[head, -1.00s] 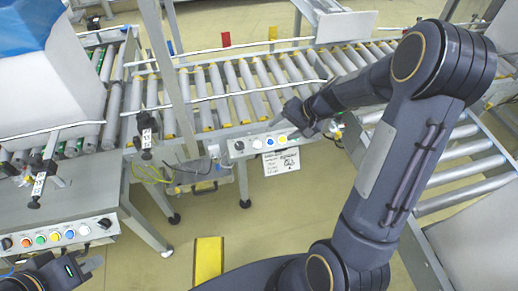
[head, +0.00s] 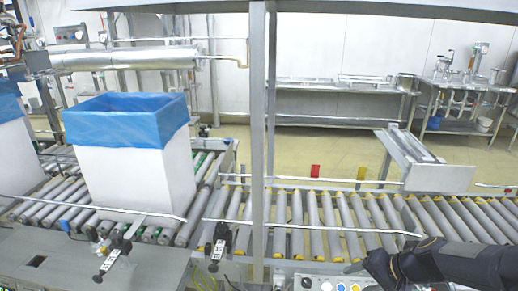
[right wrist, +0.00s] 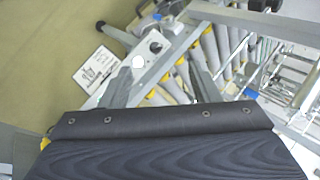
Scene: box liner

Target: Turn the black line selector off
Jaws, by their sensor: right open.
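The black line selector (right wrist: 155,46) is a dark round knob on a pale control panel (right wrist: 140,58). In the right wrist view it shows between the fingers of my right gripper (right wrist: 161,62), just beyond their tips. The fingers are apart and nothing is held. In the head view the black knob (head: 306,283) is at the bottom edge, with my right gripper (head: 372,265) to its right. I cannot tell whether the fingers touch the knob, nor which way it points. My left gripper is out of view.
A roller conveyor (head: 330,215) runs behind the panel. A white box with blue liner (head: 130,165) stands on rollers at left. A metal post (head: 257,150) rises mid-view.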

